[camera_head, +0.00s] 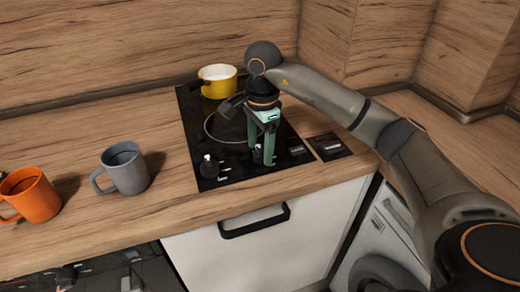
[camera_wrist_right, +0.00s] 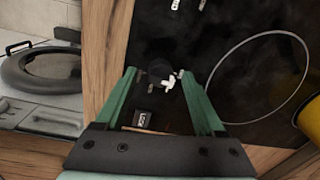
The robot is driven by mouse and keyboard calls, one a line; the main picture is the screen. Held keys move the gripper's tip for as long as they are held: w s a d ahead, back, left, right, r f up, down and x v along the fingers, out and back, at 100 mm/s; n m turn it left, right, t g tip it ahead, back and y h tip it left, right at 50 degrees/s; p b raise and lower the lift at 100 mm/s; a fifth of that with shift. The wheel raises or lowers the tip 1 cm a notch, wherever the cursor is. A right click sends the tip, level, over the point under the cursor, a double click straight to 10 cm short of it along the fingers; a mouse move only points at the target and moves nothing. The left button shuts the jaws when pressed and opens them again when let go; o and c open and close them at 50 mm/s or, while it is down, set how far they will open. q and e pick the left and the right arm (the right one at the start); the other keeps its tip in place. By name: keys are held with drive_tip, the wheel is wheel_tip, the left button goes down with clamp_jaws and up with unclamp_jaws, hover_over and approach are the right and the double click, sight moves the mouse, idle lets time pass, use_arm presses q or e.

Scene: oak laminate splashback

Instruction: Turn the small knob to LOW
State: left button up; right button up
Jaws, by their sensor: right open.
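The small knob (camera_head: 258,154) is black with a white pointer and stands at the front right of the black hob (camera_head: 228,142). In the right wrist view the knob (camera_wrist_right: 158,73) lies between the fingertips, with its white pointer to its lower right. My right gripper (camera_head: 263,158) points down over it, its green fingers open on either side. I see no clear contact; the fingers partly hide the knob in the head view. A small white-lettered label (camera_wrist_right: 142,118) lies near it, too small to read surely. My left gripper is out of view.
A second, larger-looking knob (camera_head: 209,166) stands at the hob's front left. A grey mug (camera_head: 126,168) and an orange mug (camera_head: 32,194) stand on the wooden counter at left. A drawer handle (camera_head: 254,221) juts out below.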

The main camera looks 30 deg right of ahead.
drive_tip(key=shift+f, duration=0.4)
drive_tip(key=shift+c, duration=0.2)
clamp_jaws()
